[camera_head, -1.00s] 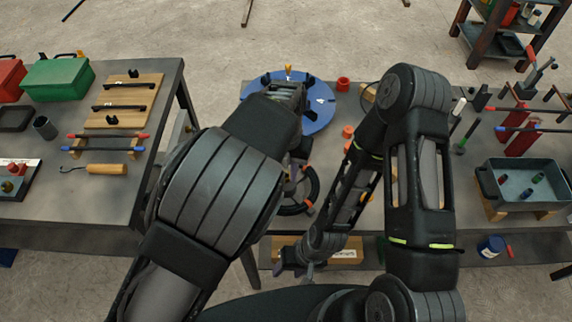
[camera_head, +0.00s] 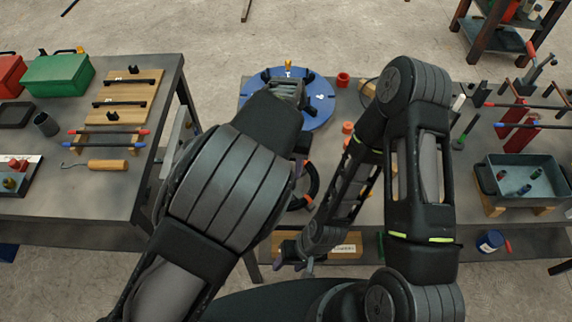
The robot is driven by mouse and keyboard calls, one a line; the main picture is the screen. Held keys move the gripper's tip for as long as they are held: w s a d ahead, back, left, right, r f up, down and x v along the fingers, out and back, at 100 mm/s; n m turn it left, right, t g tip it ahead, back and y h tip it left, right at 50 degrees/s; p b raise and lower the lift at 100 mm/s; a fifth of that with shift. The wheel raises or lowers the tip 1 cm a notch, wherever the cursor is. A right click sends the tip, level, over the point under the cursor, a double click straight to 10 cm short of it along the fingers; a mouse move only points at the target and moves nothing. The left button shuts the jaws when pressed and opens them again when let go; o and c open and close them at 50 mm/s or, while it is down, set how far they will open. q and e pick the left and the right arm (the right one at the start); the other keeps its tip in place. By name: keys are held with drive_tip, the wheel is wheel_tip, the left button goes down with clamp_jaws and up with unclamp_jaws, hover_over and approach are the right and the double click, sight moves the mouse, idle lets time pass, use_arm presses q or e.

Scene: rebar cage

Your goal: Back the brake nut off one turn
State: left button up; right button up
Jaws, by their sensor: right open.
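A blue disc (camera_head: 318,104) with pale marks and a small yellow pointer (camera_head: 288,64) at its far edge lies on the middle bench. My left arm reaches over it, and the left gripper (camera_head: 288,92) is above the disc, mostly hidden by its own wrist; its fingers cannot be made out. A black handwheel (camera_head: 312,186) with orange marks is partly hidden behind my left arm. I cannot pick out the brake nut. My right gripper (camera_head: 291,262) hangs low at the bench's front, near a labelled wooden block (camera_head: 346,246), open and seemingly empty.
The left table holds a green box (camera_head: 58,75), a wooden board with black handles (camera_head: 124,97) and a hook tool (camera_head: 100,165). Orange-red cups (camera_head: 343,79) stand beside the disc. A grey tray (camera_head: 490,185) and red-handled tools stand at the right.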

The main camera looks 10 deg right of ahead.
use_arm(q)
wheel_tip(320, 180, up, 8)
drive_tip(key=shift+f+b, duration=0.1)
drive_tip(key=shift+b, duration=0.45)
idle(0.5)
